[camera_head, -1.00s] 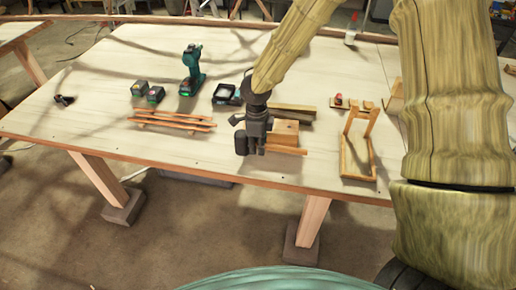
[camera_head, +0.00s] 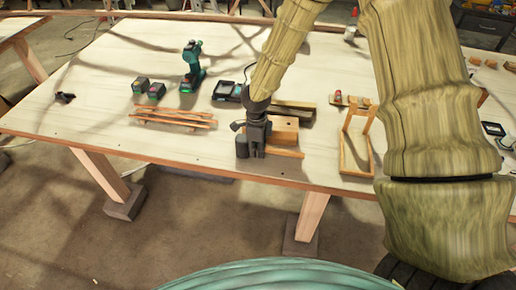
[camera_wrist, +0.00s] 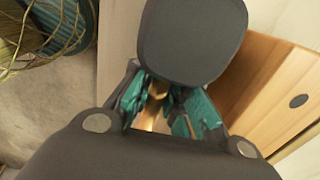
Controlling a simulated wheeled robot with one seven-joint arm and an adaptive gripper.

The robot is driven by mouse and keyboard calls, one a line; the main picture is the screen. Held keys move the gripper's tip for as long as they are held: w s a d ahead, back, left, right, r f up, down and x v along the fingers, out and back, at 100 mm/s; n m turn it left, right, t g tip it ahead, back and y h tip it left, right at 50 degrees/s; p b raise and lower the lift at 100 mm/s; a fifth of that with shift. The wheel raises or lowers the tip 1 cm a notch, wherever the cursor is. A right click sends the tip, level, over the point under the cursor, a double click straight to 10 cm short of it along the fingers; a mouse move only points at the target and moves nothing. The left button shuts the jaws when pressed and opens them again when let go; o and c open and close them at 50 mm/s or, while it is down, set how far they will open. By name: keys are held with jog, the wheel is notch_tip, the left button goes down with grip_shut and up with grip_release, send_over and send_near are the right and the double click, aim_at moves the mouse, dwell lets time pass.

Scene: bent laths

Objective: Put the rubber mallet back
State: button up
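The rubber mallet's dark head (camera_head: 241,145) shows at the left side of my gripper (camera_head: 256,151), near the front edge of the bench. In the wrist view the mallet's rounded black head (camera_wrist: 192,40) is close to the camera and covers part of my gripper (camera_wrist: 165,120). The teal-padded fingers are close together, with a bit of pale wood between them. They appear shut on the mallet's handle, most of which is hidden. A wooden block (camera_head: 286,129) stands just right of my gripper. Its dark round hole shows in the wrist view (camera_wrist: 298,101).
Stacked laths (camera_head: 172,118) lie to the left. A green drill (camera_head: 192,68), battery packs (camera_head: 148,89) and a dark tray (camera_head: 228,92) stand behind. A wooden frame (camera_head: 355,150) is to the right. The bench front-left is clear.

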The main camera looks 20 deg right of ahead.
jog(key=o, duration=0.3)
jog(key=shift+r, duration=0.25)
notch_tip(320, 180, up, 12)
jog(key=b, duration=0.3)
jog(key=shift+a, duration=0.1)
